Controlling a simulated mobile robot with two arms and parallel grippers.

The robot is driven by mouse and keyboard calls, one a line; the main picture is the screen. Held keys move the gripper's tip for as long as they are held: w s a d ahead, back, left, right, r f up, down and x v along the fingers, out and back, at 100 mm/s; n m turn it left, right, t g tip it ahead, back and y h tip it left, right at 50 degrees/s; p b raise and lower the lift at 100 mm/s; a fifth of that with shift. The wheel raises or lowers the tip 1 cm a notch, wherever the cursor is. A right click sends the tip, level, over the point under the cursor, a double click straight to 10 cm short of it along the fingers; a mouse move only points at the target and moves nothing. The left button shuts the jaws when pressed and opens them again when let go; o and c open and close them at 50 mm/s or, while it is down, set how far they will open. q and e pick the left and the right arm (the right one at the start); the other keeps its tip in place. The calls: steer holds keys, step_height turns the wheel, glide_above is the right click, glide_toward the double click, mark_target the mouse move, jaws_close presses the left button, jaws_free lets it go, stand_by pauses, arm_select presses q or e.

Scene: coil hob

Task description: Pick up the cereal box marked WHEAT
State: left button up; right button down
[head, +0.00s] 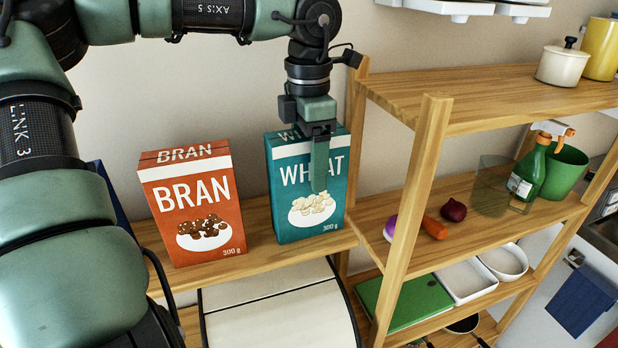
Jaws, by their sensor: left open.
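The teal cereal box marked WHEAT (287,213) stands upright on a wooden shelf, with a bowl of cereal pictured on its front. My left gripper (319,178) reaches down from above at the box. One finger shows in front of the box's face, covering part of the lettering. The other finger is hidden, and I cannot tell whether the visible one touches the box. The gripper is open. My right gripper is not in view.
An orange BRAN box (193,215) stands just left of the WHEAT box. A wooden shelf unit (424,190) rises close on the right, holding a green spray bottle (530,177), an onion (453,210) and a carrot (434,228). A bread bin (280,312) sits below.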

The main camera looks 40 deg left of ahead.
arm_select(q)
steer(key=shift+s+a, duration=0.1)
steer(key=c, duration=0.4)
jaws_close()
steer(key=shift+r, duration=0.1)
